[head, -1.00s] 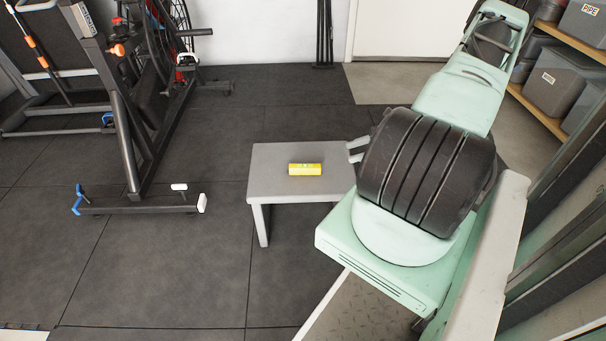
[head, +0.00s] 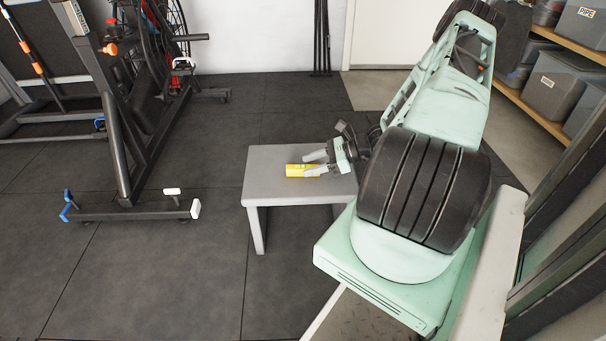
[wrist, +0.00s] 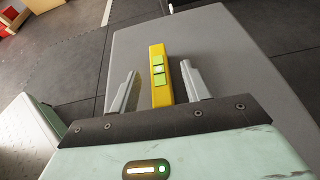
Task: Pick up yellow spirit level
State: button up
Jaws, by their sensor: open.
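The yellow spirit level (head: 296,171) lies on a small grey table (head: 262,190) in the head view. My gripper (head: 309,163) is over the level's right part, its two pale fingers partly covering it. In the wrist view the level (wrist: 158,66) stretches away from me, with greenish vials on its top. My gripper (wrist: 160,80) is open there, one finger on each side of the level's near end, with gaps on both sides. The level's nearest end is hidden behind the gripper's dark edge. I cannot tell how far the fingertips are above the tabletop.
The rest of the grey tabletop is bare. A gym machine (head: 120,130) with a low foot bar stands at the left. Shelves with grey bins (head: 562,85) stand at the far right. Dark floor (head: 160,270) lies open left of the table.

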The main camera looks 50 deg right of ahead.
aim_at(304, 166)
jog(key=x, duration=0.1)
jog(key=b+x, duration=0.1)
jog(key=x, duration=0.1)
jog(key=shift+s+f, duration=0.15)
jog(key=shift+f, duration=0.05)
jog(key=shift+w+a+b, duration=0.15)
jog(key=shift+w+b, duration=0.15)
jog(key=shift+r, duration=0.1)
grip_shut()
